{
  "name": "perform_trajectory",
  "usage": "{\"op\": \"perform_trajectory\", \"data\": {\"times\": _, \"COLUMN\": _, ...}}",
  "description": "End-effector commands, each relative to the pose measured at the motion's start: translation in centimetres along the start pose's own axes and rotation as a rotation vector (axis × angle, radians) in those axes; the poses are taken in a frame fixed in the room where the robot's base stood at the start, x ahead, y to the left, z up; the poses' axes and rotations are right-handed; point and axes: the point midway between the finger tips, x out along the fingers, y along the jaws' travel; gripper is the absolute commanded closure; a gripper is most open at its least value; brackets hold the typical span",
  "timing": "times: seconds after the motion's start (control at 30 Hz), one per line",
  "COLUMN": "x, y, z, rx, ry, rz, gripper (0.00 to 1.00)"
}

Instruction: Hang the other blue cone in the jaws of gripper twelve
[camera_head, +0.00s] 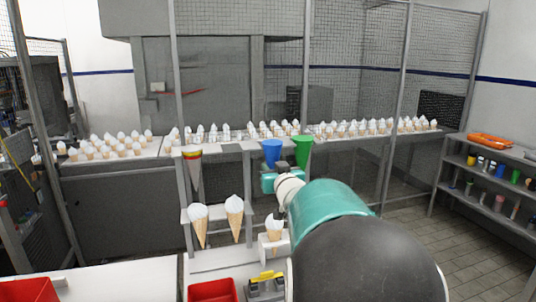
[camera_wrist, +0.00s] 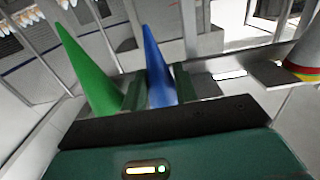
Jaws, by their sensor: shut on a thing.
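The blue cone (camera_head: 271,152) is point down at the upper rack, wide end up. My gripper (camera_head: 272,172) is at its lower part, partly hidden behind my arm in the head view. In the wrist view the blue cone (camera_wrist: 156,72) stands between my two fingers (camera_wrist: 157,88), which are shut on it. A green cone (camera_head: 303,152) hangs just to its right, point down; it shows in the wrist view (camera_wrist: 86,75) outside the fingers. I see no second blue cone and no readable number marking gripper twelve.
A striped cone (camera_head: 193,165) hangs at the left of the rack; its rim shows in the wrist view (camera_wrist: 305,68). Ice-cream cones (camera_head: 199,222) stand on the lower shelf. A red bin (camera_head: 212,291) is in front. Wire mesh (camera_head: 355,75) stands behind. Shelves (camera_head: 490,185) are at right.

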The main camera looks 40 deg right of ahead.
Motion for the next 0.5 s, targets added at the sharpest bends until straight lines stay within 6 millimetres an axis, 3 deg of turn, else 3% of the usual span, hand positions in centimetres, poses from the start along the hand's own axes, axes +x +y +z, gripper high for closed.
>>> {"op": "perform_trajectory", "data": {"times": 0.5, "x": -2.4, "y": -0.1, "z": 0.0, "rx": -0.002, "ry": 0.001, "rz": 0.0, "gripper": 0.88}}
